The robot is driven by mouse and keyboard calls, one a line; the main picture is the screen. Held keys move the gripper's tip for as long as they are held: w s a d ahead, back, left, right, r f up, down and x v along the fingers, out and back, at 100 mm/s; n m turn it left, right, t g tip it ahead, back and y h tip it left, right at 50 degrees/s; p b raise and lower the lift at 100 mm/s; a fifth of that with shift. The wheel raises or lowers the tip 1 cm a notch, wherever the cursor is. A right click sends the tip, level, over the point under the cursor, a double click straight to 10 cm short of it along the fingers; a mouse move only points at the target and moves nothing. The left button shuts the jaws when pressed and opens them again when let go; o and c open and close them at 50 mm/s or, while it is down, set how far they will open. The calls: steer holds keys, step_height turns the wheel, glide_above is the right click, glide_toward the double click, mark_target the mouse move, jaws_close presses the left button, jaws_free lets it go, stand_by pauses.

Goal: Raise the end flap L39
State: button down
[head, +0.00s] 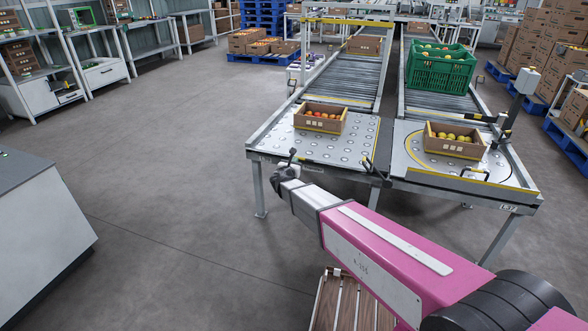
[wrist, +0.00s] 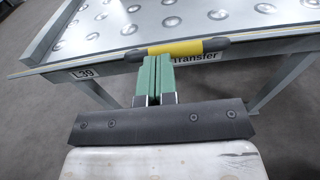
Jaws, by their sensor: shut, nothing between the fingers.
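The label L39 (wrist: 85,73) is on the front edge of a ball-studded transfer table in the wrist view. A yellow handle with black ends (wrist: 175,48) runs along that edge, beside a "Transfer" label (wrist: 196,57). The flap's outline and angle are not clear. My gripper (wrist: 159,62) is shut and empty, with its green fingertips just below and in front of the handle; contact cannot be told. In the head view my gripper (head: 284,173) is at the front edge of the left table (head: 325,151), partly hidden by its own wrist.
A cardboard box of red tomatoes (head: 320,118) stands on the left table. A box of yellow-green tomatoes (head: 455,140) stands on the right table, labelled L37 (head: 507,207). A green crate (head: 441,68) is on the right conveyor. Open floor (head: 170,170) lies left.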

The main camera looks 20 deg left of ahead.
steer(key=w+r+g, duration=0.2)
steer(key=g, duration=0.1)
steer(key=w+r+g, duration=0.2)
steer(key=w+g, duration=0.1)
steer(key=w+r+g, duration=0.2)
steer(key=w, duration=0.1)
steer(key=shift+d+r+g, duration=0.3)
steer(key=shift+r+g, duration=0.05)
steer(key=shift+g, duration=0.05)
steer(key=shift+w+r+y, duration=0.2)
steer(key=shift+w+y, duration=0.1)
steer(key=shift+w, duration=0.45)
steer(key=shift+d, duration=0.1)
